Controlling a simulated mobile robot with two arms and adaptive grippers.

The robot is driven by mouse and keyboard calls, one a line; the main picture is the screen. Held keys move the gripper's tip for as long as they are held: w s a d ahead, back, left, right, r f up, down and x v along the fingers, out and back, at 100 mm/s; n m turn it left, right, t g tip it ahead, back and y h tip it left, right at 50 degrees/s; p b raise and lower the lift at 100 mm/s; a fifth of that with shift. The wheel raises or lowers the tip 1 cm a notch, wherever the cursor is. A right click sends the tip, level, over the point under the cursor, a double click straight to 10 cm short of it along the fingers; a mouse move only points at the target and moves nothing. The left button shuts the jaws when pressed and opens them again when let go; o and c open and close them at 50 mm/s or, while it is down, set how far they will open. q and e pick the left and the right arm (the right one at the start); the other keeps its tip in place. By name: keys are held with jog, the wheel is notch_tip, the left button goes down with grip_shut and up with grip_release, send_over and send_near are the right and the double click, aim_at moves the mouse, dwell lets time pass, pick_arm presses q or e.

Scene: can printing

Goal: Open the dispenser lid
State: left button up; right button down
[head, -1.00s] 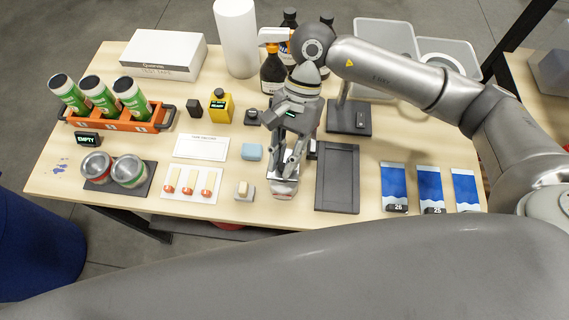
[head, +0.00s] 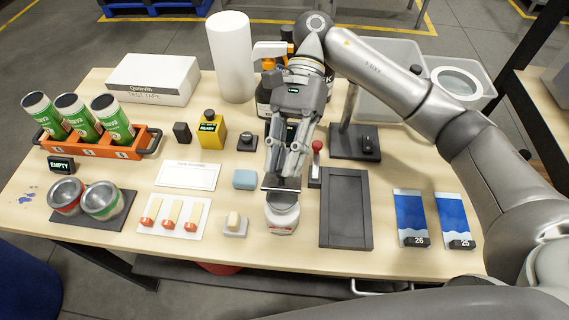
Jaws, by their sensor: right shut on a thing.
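The dispenser (head: 282,215) is a small round grey-white pot with a reddish band low on its side, near the table's front edge. My right gripper (head: 282,178) points down just over it, with its fingers closed together. A thin, flat, dark-edged piece, which looks like the dispenser lid (head: 280,184), is at the fingertips above the pot. The fingers hide part of it, and I cannot tell whether it still touches the pot's back rim. My left gripper is not in view.
A dark tray (head: 346,235) lies close on the right, with a red-knobbed lever (head: 317,148) behind. A blue block (head: 245,179) and a small holder (head: 235,226) stand close on the left. Blue cards (head: 410,215) lie right.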

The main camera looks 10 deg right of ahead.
dwell(0.3)
jog(key=c, duration=1.3)
grip_release()
jog(key=shift+c, duration=0.2)
jog(key=shift+w, duration=0.15)
jog(key=v, duration=1.2)
